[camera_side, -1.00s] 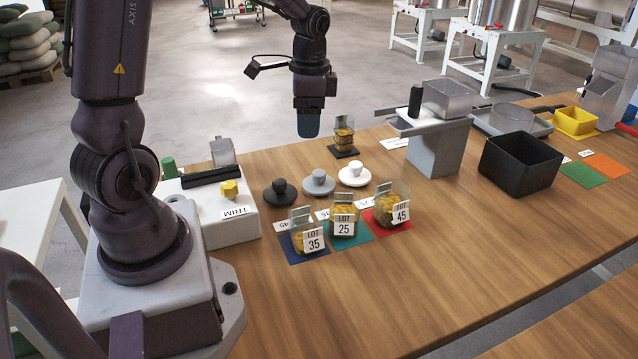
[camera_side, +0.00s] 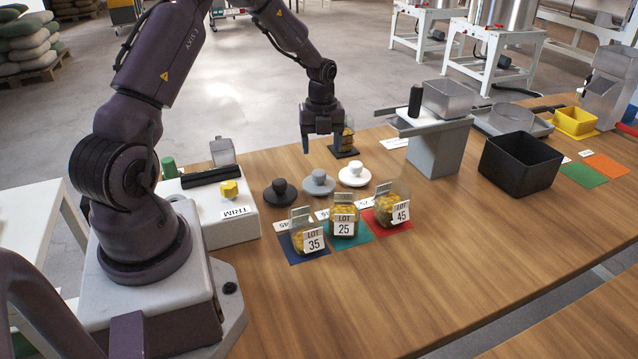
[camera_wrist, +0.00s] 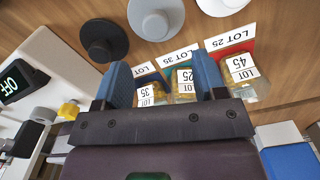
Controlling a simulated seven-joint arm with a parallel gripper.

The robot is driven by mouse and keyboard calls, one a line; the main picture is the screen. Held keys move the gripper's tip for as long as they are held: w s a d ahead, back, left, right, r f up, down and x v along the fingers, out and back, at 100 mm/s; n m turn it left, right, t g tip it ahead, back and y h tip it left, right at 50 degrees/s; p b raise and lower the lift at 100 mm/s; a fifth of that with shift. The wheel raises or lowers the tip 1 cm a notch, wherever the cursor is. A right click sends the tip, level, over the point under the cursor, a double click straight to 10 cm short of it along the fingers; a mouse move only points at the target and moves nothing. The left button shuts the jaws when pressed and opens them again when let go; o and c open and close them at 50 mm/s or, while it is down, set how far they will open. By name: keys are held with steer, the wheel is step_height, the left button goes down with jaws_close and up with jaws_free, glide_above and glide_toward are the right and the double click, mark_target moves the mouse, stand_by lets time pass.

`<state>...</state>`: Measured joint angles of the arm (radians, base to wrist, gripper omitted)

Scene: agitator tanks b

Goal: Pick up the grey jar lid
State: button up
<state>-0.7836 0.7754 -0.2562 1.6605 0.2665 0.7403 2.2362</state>
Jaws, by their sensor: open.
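The grey jar lid (camera_side: 319,183), a round disc with a knob on top, lies on the wooden table between a black lid (camera_side: 280,192) and a white lid (camera_side: 354,174). In the wrist view the grey lid (camera_wrist: 156,17) is at the top edge, partly cut off, beyond my fingertips. My gripper (camera_side: 321,145) is open and empty, pointing down above the table behind the lids. In the wrist view its two blue fingers (camera_wrist: 164,75) are spread apart, with labelled jars showing between and beside them.
Jars marked LOT 35 (camera_side: 306,237), LOT 25 (camera_side: 343,220) and LOT 45 (camera_side: 390,208) stand on coloured mats in front of the lids. A stack on a black base (camera_side: 346,153) stands close behind my gripper. The TRIM box (camera_side: 222,215) is at left.

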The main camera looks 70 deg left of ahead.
mark_target(319, 172)
steer(key=f, duration=0.9)
steer(key=shift+s+a, duration=0.2)
steer(key=shift+a, duration=0.05)
steer(key=shift+c, duration=0.5)
steer(key=c, duration=0.9)
